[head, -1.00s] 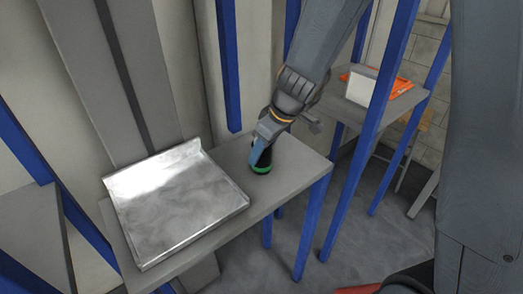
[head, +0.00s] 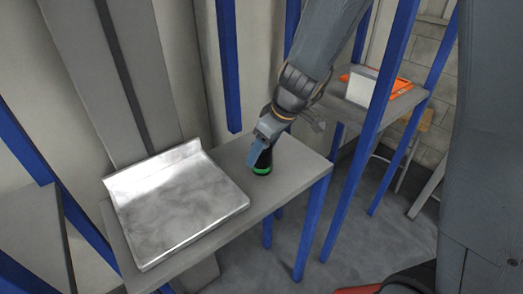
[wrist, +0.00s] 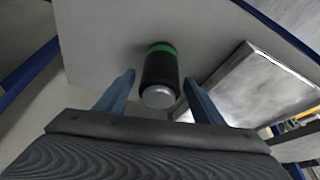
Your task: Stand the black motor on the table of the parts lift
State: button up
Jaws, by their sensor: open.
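The black motor (head: 264,163) is a short dark cylinder with a green band at its base. It stands upright on the grey table (head: 295,180), right of a metal tray. My gripper (head: 261,147) is above it, pointing down, with its blue fingers open. In the wrist view the motor (wrist: 160,75) lies between the two fingers, with its silver end towards me and a gap on each side. The fingers do not appear to be pressing on it.
The shiny metal tray (head: 180,210) with a raised back edge covers the table's left part. A blue post (head: 370,130) stands to the right. Behind it, another grey table holds an orange tray (head: 395,84) and a white block (head: 367,88).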

jog(key=b+v, duration=0.1)
jog(key=v, duration=1)
jog(key=s+d+f+m+g+h, duration=0.1)
jog(key=s+d+f+m+h, duration=0.2)
jog(key=s+d+f+m, duration=0.6)
jog(key=s+d+f, duration=0.1)
jog(key=s+d, duration=0.1)
jog(key=s, duration=0.1)
jog(key=shift+m+g, duration=0.3)
jog(key=shift+m, duration=0.1)
jog(key=shift+f, duration=0.1)
